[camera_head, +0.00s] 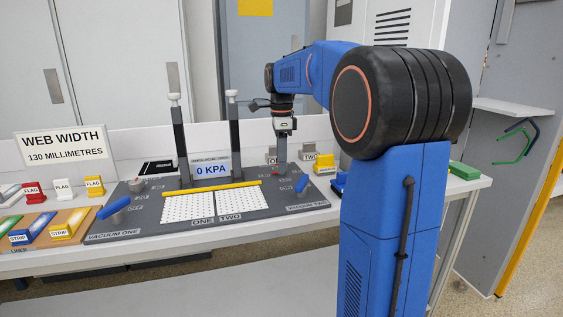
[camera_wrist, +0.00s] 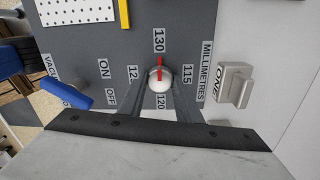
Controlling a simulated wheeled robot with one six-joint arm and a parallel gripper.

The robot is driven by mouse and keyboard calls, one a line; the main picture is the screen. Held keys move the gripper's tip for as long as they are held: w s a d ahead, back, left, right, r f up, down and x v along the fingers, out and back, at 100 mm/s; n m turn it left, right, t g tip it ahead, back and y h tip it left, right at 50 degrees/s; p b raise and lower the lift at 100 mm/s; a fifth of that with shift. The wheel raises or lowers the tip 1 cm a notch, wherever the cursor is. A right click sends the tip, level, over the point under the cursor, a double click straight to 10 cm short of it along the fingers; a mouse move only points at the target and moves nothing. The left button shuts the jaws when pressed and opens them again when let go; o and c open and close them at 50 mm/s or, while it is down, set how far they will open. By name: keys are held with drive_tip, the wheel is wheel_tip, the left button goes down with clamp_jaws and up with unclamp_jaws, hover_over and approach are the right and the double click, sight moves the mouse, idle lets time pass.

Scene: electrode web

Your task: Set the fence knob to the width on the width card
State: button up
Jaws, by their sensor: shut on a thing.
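The width card (camera_head: 63,146) at the left of the head view reads "WEB WIDTH 130 MILLIMETRES". The fence knob (camera_wrist: 159,84) is a pale round knob with a red pointer in the wrist view. Its pointer is directed at the 130 mark (camera_wrist: 159,40). Marks 115, 120 and a partly hidden 12-something stand around it. My gripper (camera_wrist: 160,92) is shut on the knob, with a finger on either side. In the head view my gripper (camera_head: 282,152) is at the right end of the grey board and mostly hides the knob.
A yellow bar (camera_head: 211,187) lies across the white perforated plates. A blue lever (camera_wrist: 66,94) with ON and OFF marks is left of the knob. A grey block marked ONE (camera_wrist: 235,86) is to the right. Two dark posts (camera_head: 235,135) stand behind the plates.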

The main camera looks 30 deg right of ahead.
drive_tip(key=o, duration=1.1)
drive_tip(key=r, duration=1.7)
drive_tip(key=shift+w+d+r, duration=0.15)
drive_tip(key=shift+w+r, duration=0.1)
drive_tip(key=shift+s, duration=0.1)
